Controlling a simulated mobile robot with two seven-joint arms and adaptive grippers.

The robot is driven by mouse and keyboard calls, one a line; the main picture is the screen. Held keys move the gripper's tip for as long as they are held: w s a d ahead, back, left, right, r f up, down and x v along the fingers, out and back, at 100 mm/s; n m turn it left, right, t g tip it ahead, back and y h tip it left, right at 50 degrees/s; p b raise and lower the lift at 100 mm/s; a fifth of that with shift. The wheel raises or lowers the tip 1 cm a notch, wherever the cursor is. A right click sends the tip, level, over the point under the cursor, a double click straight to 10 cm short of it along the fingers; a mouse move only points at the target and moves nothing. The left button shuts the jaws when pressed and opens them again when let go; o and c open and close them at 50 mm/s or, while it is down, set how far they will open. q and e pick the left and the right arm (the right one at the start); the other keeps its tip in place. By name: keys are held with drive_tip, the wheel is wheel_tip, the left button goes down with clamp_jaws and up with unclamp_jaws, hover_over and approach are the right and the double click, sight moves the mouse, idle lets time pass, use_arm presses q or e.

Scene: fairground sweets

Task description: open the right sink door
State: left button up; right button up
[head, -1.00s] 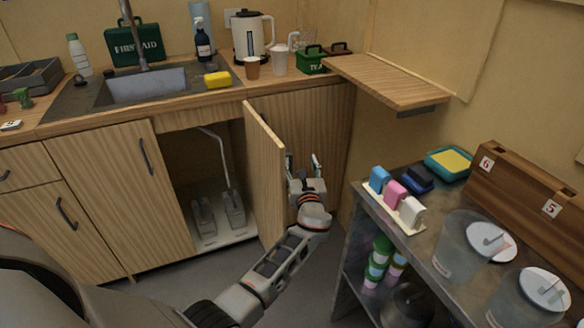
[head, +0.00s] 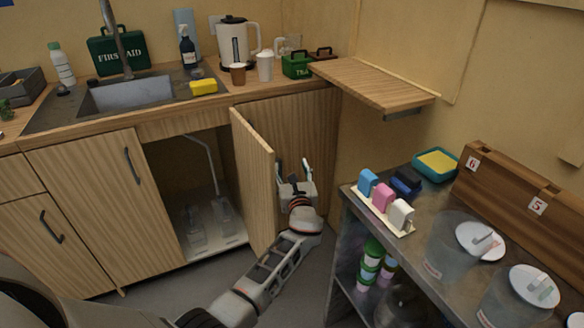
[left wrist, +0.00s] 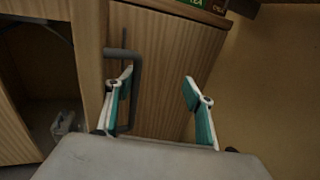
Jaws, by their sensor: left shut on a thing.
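The right sink door (head: 253,180) stands open in the head view, swung out from the cabinet with its edge toward me. The left wrist view shows its edge (left wrist: 88,60) and its dark bar handle (left wrist: 137,88). The exact contact is hard to see. My right gripper is not in view.
The open compartment holds a pale pipe (head: 213,165) and grey objects on its floor. The left sink door (head: 100,205) is closed. A metal table (head: 350,230) with sweets gear stands at right. Grey floor lies between it and the cabinet.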

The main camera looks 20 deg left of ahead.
use_arm(q)
drive_tip(key=shift+w+a+r, duration=0.2)
drive_tip(key=shift+a+r, duration=0.2)
drive_tip(key=shift+a, duration=0.05)
drive_tip(key=shift+w+a+r, duration=0.15)
drive_tip(key=shift+a+r, duration=0.25)
drive_tip(key=shift+a, duration=0.05)
drive_tip(key=shift+c, duration=0.2)
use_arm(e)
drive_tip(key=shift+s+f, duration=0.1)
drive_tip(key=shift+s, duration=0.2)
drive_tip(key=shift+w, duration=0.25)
use_arm(q)
drive_tip(key=o, duration=0.8)
drive_tip(key=shift+w+a+f, duration=0.2)
drive_tip(key=shift+w+f, duration=0.05)
drive_tip(key=shift+f, duration=0.15)
drive_tip(key=c, duration=0.5)
drive_tip(key=shift+a+f, duration=0.1)
drive_tip(key=shift+s, duration=0.1)
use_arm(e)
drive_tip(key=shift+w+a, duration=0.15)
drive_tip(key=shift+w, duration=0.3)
